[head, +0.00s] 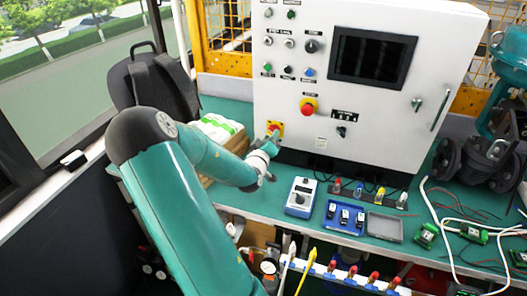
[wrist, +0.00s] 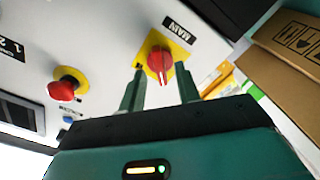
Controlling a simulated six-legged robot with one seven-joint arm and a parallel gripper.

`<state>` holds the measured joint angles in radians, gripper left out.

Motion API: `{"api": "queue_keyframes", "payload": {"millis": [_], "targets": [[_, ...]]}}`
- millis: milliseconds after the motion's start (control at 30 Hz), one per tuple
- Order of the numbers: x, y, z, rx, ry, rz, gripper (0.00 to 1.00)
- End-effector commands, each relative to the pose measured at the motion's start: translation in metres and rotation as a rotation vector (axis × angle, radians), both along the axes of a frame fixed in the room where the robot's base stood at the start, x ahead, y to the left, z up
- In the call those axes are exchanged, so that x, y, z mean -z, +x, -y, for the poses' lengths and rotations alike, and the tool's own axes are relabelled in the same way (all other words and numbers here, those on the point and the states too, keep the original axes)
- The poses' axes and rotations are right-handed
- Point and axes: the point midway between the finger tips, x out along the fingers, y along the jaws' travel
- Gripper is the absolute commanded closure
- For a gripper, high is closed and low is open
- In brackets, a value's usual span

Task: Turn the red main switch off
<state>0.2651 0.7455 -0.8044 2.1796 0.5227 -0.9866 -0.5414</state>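The red main switch (wrist: 159,59) is a rotary knob on a yellow square plate on the white control cabinet. A "MAIN" label (wrist: 180,29) is beside it. In the head view the switch (head: 275,127) is at the cabinet's lower left. My gripper (wrist: 161,69) is open, its two dark green fingers apart, pointing at the cabinet. In the wrist view the fingertips are on either side of the knob's lower part. I cannot tell whether they touch it. In the head view my gripper (head: 271,143) is just below the switch, partly hidden by its own wrist.
A red emergency button (head: 308,107) on yellow is to the right of the switch. A cardboard box (head: 236,140) with white and green packs stands left of the cabinet. A blue-grey meter (head: 301,197) lies on the green bench. A dark screen (head: 372,56) is higher up.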

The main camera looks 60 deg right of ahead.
Motion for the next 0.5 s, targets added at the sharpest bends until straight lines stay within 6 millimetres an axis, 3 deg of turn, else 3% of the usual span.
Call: {"api": "queue_keyframes", "payload": {"millis": [500], "targets": [[0.0, -0.016, -0.106, -0.003, 0.003, 0.0, 0.67]]}}
